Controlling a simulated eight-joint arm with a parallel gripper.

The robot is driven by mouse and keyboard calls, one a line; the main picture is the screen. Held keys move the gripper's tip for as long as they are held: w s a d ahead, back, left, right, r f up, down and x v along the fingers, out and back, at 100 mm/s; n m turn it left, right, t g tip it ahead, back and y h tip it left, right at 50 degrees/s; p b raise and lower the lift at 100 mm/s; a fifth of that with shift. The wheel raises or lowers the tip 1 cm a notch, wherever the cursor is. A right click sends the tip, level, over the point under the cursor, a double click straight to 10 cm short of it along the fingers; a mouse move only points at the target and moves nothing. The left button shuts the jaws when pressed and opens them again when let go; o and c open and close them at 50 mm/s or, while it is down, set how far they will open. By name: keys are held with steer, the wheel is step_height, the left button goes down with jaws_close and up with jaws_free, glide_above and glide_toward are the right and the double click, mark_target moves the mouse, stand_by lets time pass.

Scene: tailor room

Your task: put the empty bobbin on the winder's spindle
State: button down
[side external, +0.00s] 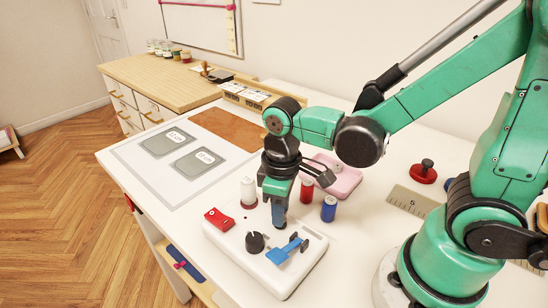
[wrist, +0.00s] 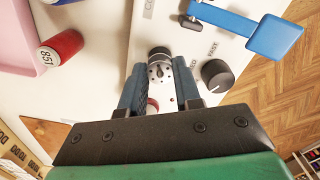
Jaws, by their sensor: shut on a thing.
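My gripper (side external: 279,222) points down over the white winder (side external: 294,278), near its back edge. In the wrist view my gripper (wrist: 160,88) is shut on a small pale bobbin (wrist: 160,73) with holes in its flange; no thread shows on it. A dark round part (wrist: 159,53), perhaps the spindle, shows right beside the bobbin. I cannot tell whether the bobbin is around it or only near it. In the side view the fingers hide the bobbin and spindle. The winder has a blue lever (side external: 287,250), a black knob (side external: 255,243) and a red block (side external: 219,219).
A white spool (side external: 248,192), a red spool (side external: 306,191) and a blue spool (side external: 328,208) stand close behind the winder. A pink tray (side external: 345,183), a red pincushion-like item (side external: 423,173) and a ruler (side external: 411,202) lie farther right. A mat with grey cards (side external: 168,143) lies left.

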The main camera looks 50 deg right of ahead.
steer(key=c, duration=0.9)
jaws_free()
step_height(320, 180, up, 11)
